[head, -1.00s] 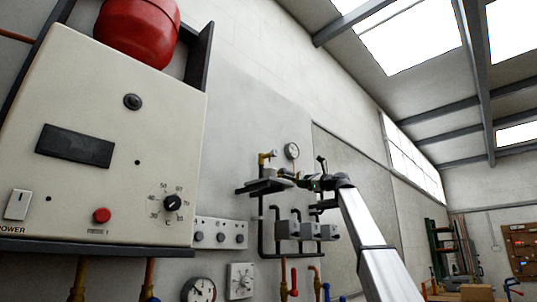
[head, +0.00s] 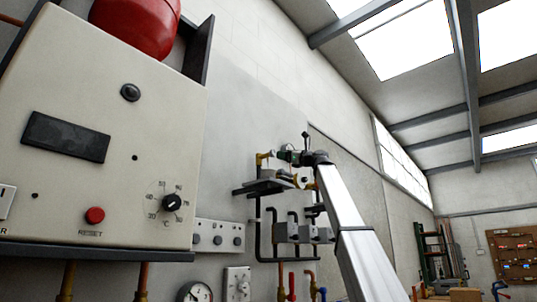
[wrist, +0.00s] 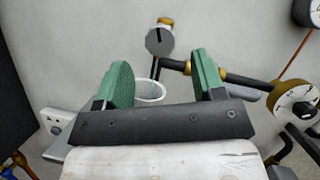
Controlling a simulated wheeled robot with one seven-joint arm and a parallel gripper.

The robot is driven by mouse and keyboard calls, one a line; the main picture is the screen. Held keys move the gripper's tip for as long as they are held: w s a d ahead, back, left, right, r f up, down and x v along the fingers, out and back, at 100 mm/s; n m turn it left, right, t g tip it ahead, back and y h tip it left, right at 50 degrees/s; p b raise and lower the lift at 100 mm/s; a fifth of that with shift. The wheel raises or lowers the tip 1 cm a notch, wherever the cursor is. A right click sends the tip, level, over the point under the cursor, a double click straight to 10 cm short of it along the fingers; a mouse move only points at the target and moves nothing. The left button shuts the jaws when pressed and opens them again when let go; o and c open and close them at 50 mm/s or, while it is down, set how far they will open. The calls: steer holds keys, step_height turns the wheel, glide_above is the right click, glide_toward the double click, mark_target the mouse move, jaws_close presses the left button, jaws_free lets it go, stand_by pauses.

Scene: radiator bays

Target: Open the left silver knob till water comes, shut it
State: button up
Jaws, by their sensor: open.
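In the wrist view a round silver knob (wrist: 160,41) with a dark slot sits on a brass fitting at upper centre. My gripper (wrist: 163,66) is open, with its green pads apart. The knob shows above and between the pads, with nothing gripped. A second round silver-faced knob (wrist: 297,110) on a brass body is at the right. In the head view my gripper (head: 287,155) is beside the brass fitting (head: 263,158); the knob cannot be made out there. No water is visible.
A white cup (wrist: 150,90) is partly hidden behind my gripper. A dark pipe runs right from below the left knob, and a gauge (wrist: 308,10) is at upper right. A boiler panel (head: 100,120) stands at left in the head view.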

mark_target(275, 153)
steer(key=x, duration=0.8)
steer(key=shift+w+a+r, duration=0.1)
steer(key=shift+w+a, duration=0.15)
steer(key=shift+a, duration=0.1)
steer(key=c, duration=0.9)
